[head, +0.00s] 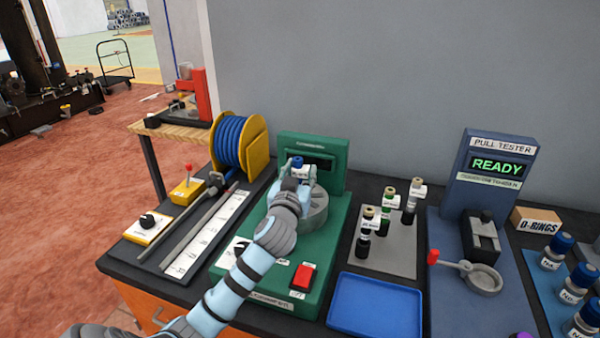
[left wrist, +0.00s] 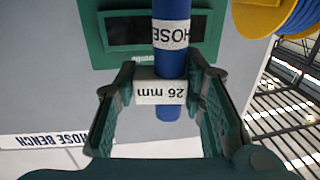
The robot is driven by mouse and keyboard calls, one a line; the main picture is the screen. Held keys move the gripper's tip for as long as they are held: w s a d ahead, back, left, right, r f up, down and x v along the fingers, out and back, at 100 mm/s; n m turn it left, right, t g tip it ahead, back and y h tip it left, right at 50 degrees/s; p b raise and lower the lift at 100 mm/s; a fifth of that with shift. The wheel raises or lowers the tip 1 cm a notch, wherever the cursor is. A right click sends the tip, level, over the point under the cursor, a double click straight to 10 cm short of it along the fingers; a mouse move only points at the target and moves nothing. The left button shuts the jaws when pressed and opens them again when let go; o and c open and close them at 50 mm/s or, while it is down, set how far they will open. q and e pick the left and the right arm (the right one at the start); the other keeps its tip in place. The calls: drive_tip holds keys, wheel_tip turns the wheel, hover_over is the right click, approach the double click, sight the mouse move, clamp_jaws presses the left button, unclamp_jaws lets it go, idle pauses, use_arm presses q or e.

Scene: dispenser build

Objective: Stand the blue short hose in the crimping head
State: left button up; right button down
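The blue short hose (head: 298,161) stands roughly upright above the crimper's grey round crimping head (head: 317,214), with its blue top showing. In the left wrist view the hose (left wrist: 168,66) carries a white "HOSE" label and a white "26 mm" tag (left wrist: 160,92). My left gripper (head: 297,178) reaches over the green crimper (head: 335,240). My right gripper is not in view.
A yellow reel of blue hose (head: 240,142) stands behind left, with a ruler plate (head: 205,236) before it. A grey mat (head: 398,240) with several fittings and a blue tray (head: 374,306) lie right of the crimper. The pull tester (head: 490,190) stands farther right.

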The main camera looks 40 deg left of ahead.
use_arm(q)
drive_tip(key=shift+s, duration=0.1)
drive_tip(key=shift+s+d, duration=0.2)
drive_tip(key=shift+s, duration=0.1)
drive_tip(key=p+v, duration=0.2)
drive_tip(key=v, duration=0.8)
drive_tip(key=shift+p, duration=0.3)
drive_tip(key=shift+s, duration=0.1)
